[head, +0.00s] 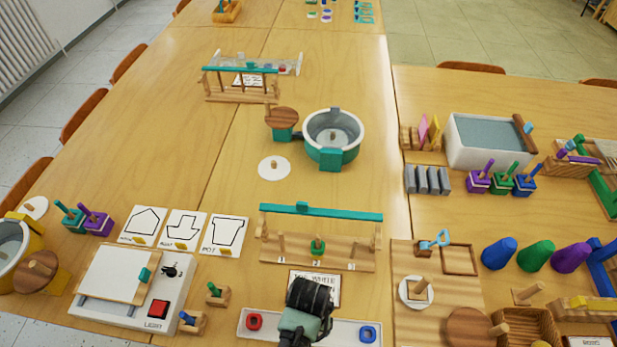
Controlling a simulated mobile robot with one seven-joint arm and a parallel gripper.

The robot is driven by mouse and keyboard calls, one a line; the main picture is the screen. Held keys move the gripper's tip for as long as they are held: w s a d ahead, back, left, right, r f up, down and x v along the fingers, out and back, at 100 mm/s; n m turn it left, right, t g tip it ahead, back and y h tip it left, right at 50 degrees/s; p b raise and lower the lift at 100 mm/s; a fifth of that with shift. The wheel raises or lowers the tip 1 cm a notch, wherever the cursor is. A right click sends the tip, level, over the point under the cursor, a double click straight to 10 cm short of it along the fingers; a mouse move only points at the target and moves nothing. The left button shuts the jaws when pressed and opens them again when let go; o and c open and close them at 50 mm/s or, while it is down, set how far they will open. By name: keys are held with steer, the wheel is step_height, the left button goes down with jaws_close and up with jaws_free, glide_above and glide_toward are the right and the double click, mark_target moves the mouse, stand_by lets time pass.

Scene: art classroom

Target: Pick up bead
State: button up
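A red ring-shaped bead (254,322) lies in the left part of a long white tray (285,338) at the bottom middle of the head view. A blue ring-shaped bead (368,334) lies in the tray's right part. A green bead (317,246) sits on the middle peg of a wooden stand with a teal top bar. My gripper (304,318) is over the middle of the tray, between the red and blue beads.
The wooden stand (320,262) with its teal bar is just beyond my gripper, behind a printed card (324,286). A light box (130,300) and small wooden holders are left. A wooden board (440,300) is right. A green pot (335,140) stands farther back.

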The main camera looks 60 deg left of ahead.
jaws_close()
stand_by(0.4)
step_height(320, 180, up, 10)
steer(key=shift+p, duration=0.35)
